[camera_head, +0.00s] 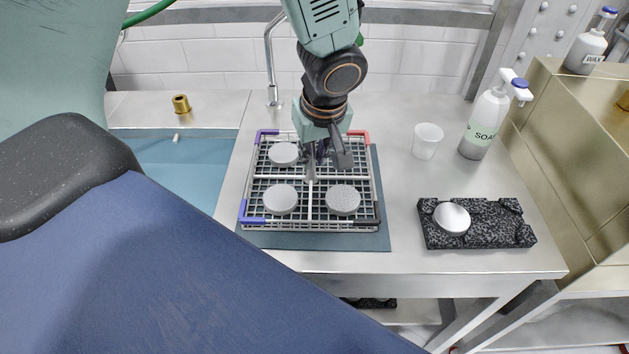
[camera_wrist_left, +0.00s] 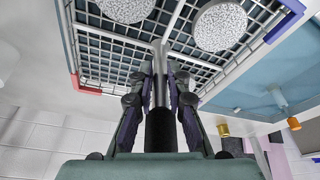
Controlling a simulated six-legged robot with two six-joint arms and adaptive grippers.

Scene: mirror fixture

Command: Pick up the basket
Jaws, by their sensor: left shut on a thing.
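The basket (camera_head: 312,222) is a wire rack with a cross divider and blue, red and black corners. It sits over a dark blue-grey mat (camera_head: 384,200); I cannot tell whether it touches it. White round discs (camera_head: 280,199) lie in three compartments; the back right one is partly hidden by my gripper. My left gripper (camera_head: 326,158) points down at the basket's middle and is shut on its central bar. In the left wrist view the fingers (camera_wrist_left: 160,85) close around that bar, with the basket (camera_wrist_left: 112,40) beyond them. My right gripper is not in view.
A white cup (camera_head: 427,141) and a soap bottle (camera_head: 484,122) stand right of the basket. A black speckled block (camera_head: 490,225) holding a white round piece is at the front right. A blue basin (camera_head: 180,165) lies left, and a tap (camera_head: 271,65) stands behind.

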